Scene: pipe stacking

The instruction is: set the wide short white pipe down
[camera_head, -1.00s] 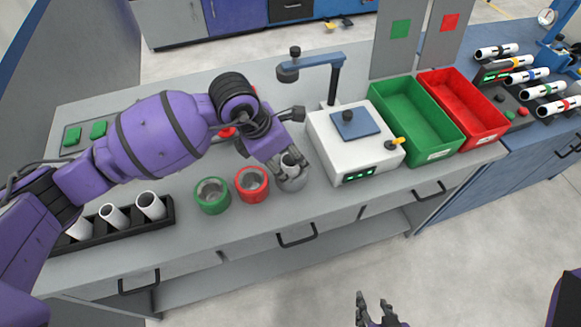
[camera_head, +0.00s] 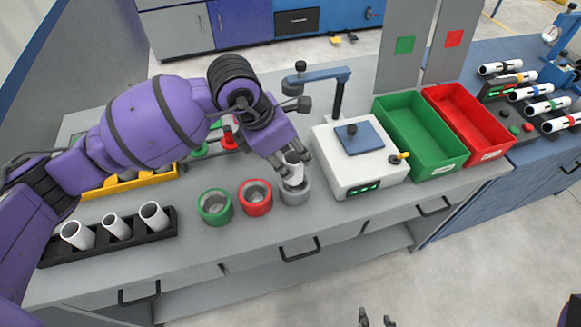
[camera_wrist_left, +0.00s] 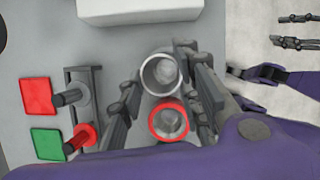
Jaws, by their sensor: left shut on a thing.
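My left gripper (camera_head: 292,167) is shut on a short white pipe (camera_head: 293,172), held roughly upright over the grey cup (camera_head: 296,196). The pipe's lower end is at the cup's mouth; I cannot tell whether it is still inside. In the left wrist view I look into the pipe's open end (camera_wrist_left: 161,75) between the two fingers (camera_wrist_left: 165,85). My right gripper (camera_head: 376,319) is empty at the bottom edge of the head view, partly cut off, its fingers apart; they also show in the left wrist view (camera_wrist_left: 297,31).
A red cup (camera_head: 256,205) and a green cup (camera_head: 214,214) stand left of the grey one. The white device (camera_head: 370,174) is close on the right. A black rack (camera_head: 166,229) holds white pipes at left. Green (camera_head: 440,165) and red (camera_head: 488,143) bins stand farther right.

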